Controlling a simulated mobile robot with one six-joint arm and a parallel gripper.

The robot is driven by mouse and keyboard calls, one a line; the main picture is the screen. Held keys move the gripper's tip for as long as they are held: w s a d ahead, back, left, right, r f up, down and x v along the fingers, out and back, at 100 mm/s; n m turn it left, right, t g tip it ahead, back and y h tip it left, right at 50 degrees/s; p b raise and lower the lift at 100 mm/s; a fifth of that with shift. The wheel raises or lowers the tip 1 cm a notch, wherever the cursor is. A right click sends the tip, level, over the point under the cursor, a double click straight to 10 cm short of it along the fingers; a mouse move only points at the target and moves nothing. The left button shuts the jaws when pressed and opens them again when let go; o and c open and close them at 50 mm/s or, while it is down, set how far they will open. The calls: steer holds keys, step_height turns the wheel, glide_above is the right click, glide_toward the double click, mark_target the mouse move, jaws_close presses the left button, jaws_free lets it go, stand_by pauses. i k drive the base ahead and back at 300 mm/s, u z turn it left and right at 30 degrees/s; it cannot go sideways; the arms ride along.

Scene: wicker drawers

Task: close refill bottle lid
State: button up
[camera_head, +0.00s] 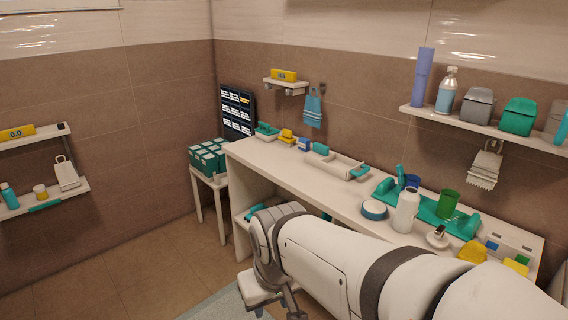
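A white bottle (405,211) stands upright on the counter, right of the middle; it may be the refill bottle, but I cannot tell whether its lid is open or shut. A low round white and teal piece (374,210) lies just left of it; I cannot tell whether it is a lid. Another bottle (446,93), clear with a blue label and a pale top, stands on the right wall shelf. My gripper (268,301) is low in front of the counter, apart from the bottles.
The long counter (270,156) carries a teal tray (425,207), a green cup (447,203) and a white rack (338,162). Teal boxes (207,158) sit on a side table at left. Wall shelves hold containers. The floor at left is open. My arm hides the counter's lower front.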

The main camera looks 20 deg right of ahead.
mark_target(402, 176)
steer(key=u, duration=1.35)
steer(key=i, duration=2.05)
steer(key=z, duration=4.2)
steer(key=i, duration=1)
steer(key=u, duration=0.05)
